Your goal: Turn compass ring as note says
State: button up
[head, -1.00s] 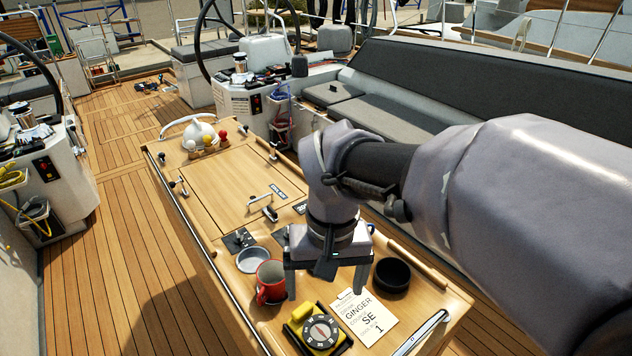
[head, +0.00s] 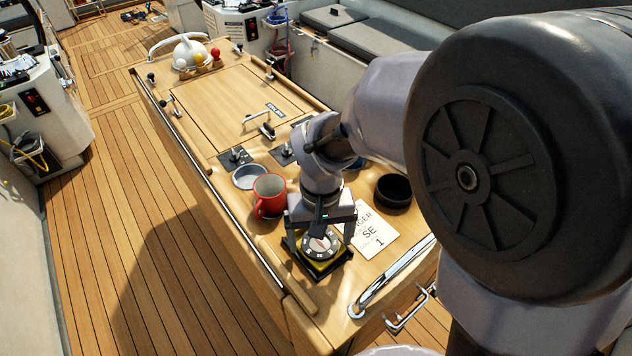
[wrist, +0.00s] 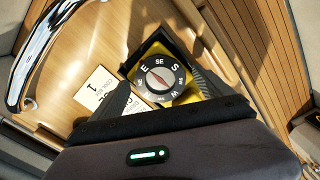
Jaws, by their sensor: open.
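The compass is a yellow unit in a dark square holder near the front end of the wooden table, with a dark lettered ring (head: 318,246) on top. In the wrist view the ring (wrist: 159,78) shows E, SE, S and W, with SE towards the top and a red-and-white needle in its middle. The white note (head: 373,233) lies beside it and reads "SE" and "1"; its upper part is partly hidden by my arm. My gripper (head: 320,240) is open above the compass, a finger on either side of the ring. I cannot tell whether the fingers touch it.
A red mug (head: 268,197) and a grey dish (head: 249,176) stand left of my gripper. A black round bowl (head: 393,191) stands to its right. A chrome rail (head: 392,278) runs along the table's front right edge.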

jog(key=shift+c, duration=0.4)
jog(key=c, duration=1.3)
jog(key=shift+r, duration=0.1)
jog(key=n+p, duration=0.2)
jog(key=n, duration=0.2)
jog(key=shift+n+p, duration=1.25)
jog(key=shift+n, duration=1.15)
